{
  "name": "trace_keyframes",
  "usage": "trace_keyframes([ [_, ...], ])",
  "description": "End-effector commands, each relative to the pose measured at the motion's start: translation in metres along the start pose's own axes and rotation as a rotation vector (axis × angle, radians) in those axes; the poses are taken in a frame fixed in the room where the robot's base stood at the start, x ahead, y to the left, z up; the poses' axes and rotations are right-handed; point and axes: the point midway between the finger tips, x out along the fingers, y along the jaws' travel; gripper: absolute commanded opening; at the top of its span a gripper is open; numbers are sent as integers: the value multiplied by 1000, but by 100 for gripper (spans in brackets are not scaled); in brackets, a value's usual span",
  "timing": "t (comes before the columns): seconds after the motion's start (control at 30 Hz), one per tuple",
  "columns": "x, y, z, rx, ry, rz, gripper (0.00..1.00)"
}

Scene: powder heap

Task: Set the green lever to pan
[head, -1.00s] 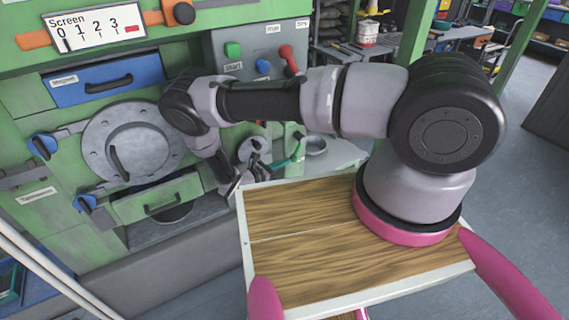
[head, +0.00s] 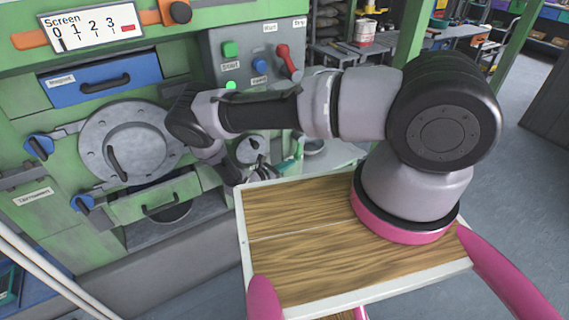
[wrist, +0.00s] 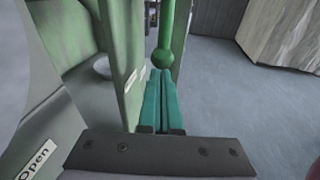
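The green lever (wrist: 165,30) shows in the wrist view as an upright rod with a round knob (wrist: 163,58) at its lower end. My gripper (wrist: 160,73) has two teal fingers lying close together, with only a thin gap between them. The fingertips are right at the knob, which is wider than the gap and not between them. I cannot tell whether they touch it. In the head view my gripper (head: 286,164) is low beside the machine's right end, and the lever is hard to make out there.
A green panel with a small label (wrist: 133,76) stands close left of the fingers, and an "Open" label (wrist: 35,165) is nearer. Grey floor (wrist: 215,100) is free on the right. The control box (head: 255,55) has buttons and a red lever (head: 288,60).

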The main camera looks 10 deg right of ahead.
Motion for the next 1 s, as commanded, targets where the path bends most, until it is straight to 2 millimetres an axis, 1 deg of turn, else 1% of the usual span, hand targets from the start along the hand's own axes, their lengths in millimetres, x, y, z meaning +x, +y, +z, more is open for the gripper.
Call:
trace_keyframes([
  [0.03,6,-2,-2,-2,-2,-1,0],
  [0.2,23,-5,-6,-1,-3,-1,0],
  [0.5,49,-10,-8,0,-1,-2,0],
  [0.67,52,-10,-7,1,0,-1,0],
  [1.0,51,-10,-7,1,0,-1,0],
])
